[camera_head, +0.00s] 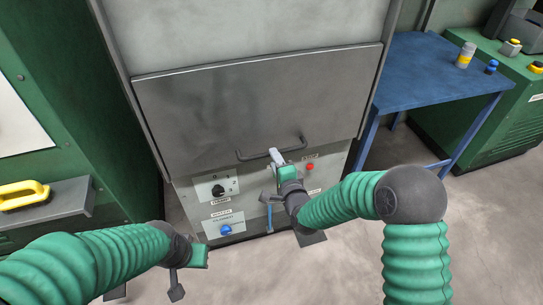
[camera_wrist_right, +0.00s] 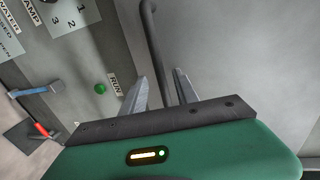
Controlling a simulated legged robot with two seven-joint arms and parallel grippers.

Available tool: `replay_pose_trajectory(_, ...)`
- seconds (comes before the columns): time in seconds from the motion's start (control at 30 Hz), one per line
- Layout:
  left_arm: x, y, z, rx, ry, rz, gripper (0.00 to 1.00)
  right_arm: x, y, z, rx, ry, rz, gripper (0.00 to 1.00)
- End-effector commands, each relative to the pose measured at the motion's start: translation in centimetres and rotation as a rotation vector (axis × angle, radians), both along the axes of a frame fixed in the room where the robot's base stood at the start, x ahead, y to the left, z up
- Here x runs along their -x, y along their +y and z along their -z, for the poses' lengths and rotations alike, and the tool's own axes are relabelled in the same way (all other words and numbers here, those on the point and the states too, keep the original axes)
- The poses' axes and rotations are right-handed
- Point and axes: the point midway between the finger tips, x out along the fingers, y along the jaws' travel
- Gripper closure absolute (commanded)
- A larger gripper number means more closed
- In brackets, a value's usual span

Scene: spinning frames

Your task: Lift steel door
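The steel door (camera_head: 240,105) is a wide grey metal panel on the front of a cabinet, with its lower edge just above the control panel. A dark bar handle (camera_head: 250,157) runs along its lower part. My right gripper (camera_head: 275,155) is at the middle of the handle. In the right wrist view its two fingers (camera_wrist_right: 160,92) are apart, and the handle bar (camera_wrist_right: 160,45) runs between them, closer to one finger. Whether they touch the bar is unclear. My left gripper (camera_head: 190,257) is low at the left, away from the door; its fingers are not clear.
Below the door is a control panel with a black knob (camera_head: 218,190), a blue knob (camera_head: 225,230) and a red button (camera_head: 310,167). A blue table (camera_head: 425,75) stands at the right. A green cabinet with a yellow handle (camera_head: 25,194) stands at the left.

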Motion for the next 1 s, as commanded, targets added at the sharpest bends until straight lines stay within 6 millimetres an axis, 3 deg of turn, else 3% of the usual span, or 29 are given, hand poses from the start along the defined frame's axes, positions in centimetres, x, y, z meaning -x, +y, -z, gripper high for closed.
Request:
replay_pose_trajectory(0.2, 0.0, 0.0, 0.7, 0.0, 0.0, 0.0, 1.0, -3.5, 1.1, 0.8, 0.0, -0.001, 0.0, 0.64)
replay_pose_trajectory(0.53, 0.0, 0.0, 0.7, 0.0, 0.0, 0.0, 1.0, -4.1, 1.3, 0.9, 0.001, 0.001, 0.0, 0.64)
replay_pose_trajectory(0.8, 0.0, 0.0, 0.8, 0.0, 0.0, 0.0, 1.0, -4.1, 1.3, 0.9, 0.002, 0.002, 0.0, 0.98)
replay_pose_trajectory(1.0, 0.0, 0.0, 0.8, 0.0, 0.0, 0.0, 1.0, -4.1, 1.3, 1.0, 0.002, 0.002, 0.001, 1.0)
